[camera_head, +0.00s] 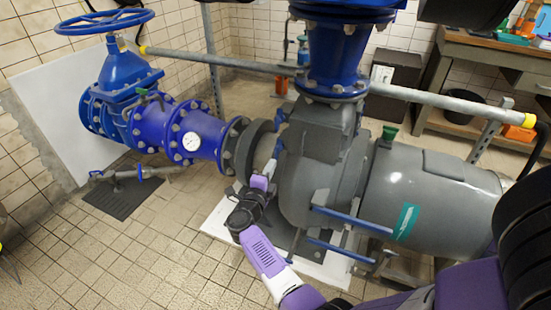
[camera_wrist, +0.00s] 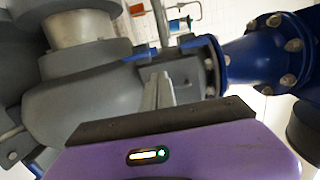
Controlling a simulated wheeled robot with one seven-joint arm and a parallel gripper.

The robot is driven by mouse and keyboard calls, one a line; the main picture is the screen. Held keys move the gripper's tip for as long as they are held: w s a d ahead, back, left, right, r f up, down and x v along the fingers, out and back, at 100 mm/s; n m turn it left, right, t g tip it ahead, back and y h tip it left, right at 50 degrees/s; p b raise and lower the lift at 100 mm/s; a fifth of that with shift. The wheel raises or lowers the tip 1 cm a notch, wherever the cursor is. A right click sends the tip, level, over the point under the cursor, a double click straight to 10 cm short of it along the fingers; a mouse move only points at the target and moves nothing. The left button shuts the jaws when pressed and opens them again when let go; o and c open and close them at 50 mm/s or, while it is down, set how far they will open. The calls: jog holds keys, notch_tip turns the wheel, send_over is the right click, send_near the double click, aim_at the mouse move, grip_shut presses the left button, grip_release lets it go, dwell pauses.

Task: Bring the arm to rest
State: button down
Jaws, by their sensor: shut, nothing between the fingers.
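My purple and black arm reaches from the lower right in the head view. My gripper (camera_head: 269,170) is small there, in front of the grey pump body (camera_head: 310,150) near the flange joint with the blue pipe. In the wrist view my gripper (camera_wrist: 158,78) shows its fingers together, with nothing between them. The grey pump casing (camera_wrist: 85,85) fills much of the wrist view behind the fingers. I cannot tell whether the fingertips touch it; the pump is very near.
A grey rail (camera_head: 220,61) crosses behind the pump. A workbench (camera_head: 490,50) is at the back right. The tiled floor (camera_head: 130,255) at the lower left is clear.

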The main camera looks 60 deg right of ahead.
jog(key=shift+a, duration=0.35)
